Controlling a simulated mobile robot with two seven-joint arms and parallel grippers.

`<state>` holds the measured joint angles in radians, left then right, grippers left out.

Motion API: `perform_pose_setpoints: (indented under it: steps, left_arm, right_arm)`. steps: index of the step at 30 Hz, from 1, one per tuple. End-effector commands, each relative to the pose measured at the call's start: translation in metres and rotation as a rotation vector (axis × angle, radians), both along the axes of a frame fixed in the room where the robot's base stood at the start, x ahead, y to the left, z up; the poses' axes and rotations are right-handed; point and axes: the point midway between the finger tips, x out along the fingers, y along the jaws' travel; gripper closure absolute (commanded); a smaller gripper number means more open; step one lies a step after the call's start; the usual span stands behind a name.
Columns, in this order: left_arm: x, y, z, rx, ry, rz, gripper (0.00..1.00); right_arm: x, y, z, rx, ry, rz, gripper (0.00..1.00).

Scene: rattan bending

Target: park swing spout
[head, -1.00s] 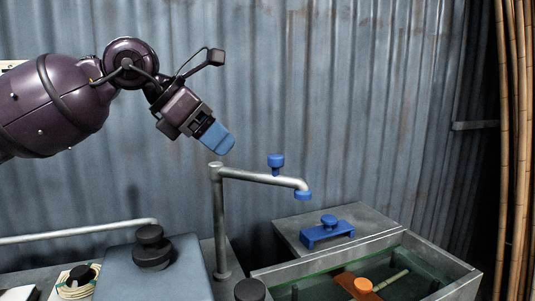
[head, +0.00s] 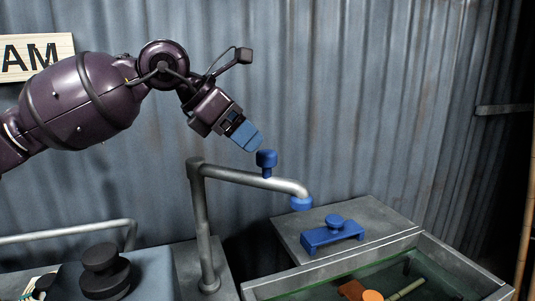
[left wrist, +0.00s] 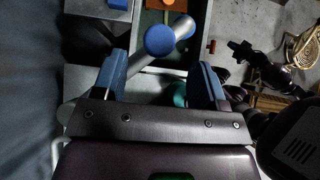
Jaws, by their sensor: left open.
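The swing spout (head: 235,176) is a grey metal pipe on an upright post, its arm pointing right, with a blue outlet (head: 301,203) at its end. A blue knob (head: 266,159) stands upright on the arm. My left gripper (head: 247,137) is open and empty, tilted down just above and left of the knob, apparently not touching it. In the left wrist view, the knob (left wrist: 160,40) shows beyond and between the two blue fingers.
A blue bracket (head: 320,238) with a knob sits on a grey ledge (head: 385,217) below the outlet. A tank (head: 440,245) holding an orange-topped item stands at front right. A black knob (head: 106,280) is at lower left. A corrugated wall (head: 330,80) stands behind.

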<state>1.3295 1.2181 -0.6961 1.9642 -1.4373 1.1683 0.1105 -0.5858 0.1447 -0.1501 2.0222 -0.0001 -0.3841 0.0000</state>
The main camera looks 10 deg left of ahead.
Motion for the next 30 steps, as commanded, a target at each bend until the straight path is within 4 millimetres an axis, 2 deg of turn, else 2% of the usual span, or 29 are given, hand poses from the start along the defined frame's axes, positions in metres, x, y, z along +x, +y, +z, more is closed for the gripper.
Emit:
perform_pose_setpoints:
  steps: [3, 10, 24, 25, 30]
  left_arm:
    - [0.009, -0.013, -0.016, 0.000, 0.001, -0.002, 0.34]
    - [0.020, -0.031, -0.037, 0.000, 0.001, -0.001, 0.34]
    - [0.025, -0.037, -0.045, 0.000, -0.001, -0.001, 0.34]
    - [0.025, -0.037, -0.045, 0.000, -0.001, -0.001, 0.35]
    - [0.025, -0.037, -0.045, 0.000, -0.002, 0.000, 0.62]
  right_arm:
    - [0.000, 0.000, -0.001, 0.000, 0.001, 0.000, 1.00]
    - [0.000, 0.000, -0.002, 0.001, 0.001, 0.001, 1.00]
    - [0.000, 0.001, -0.002, 0.001, 0.001, 0.001, 1.00]
    - [0.000, 0.001, -0.002, 0.001, 0.001, 0.001, 1.00]
    - [0.001, 0.001, -0.002, 0.001, 0.000, 0.001, 1.00]
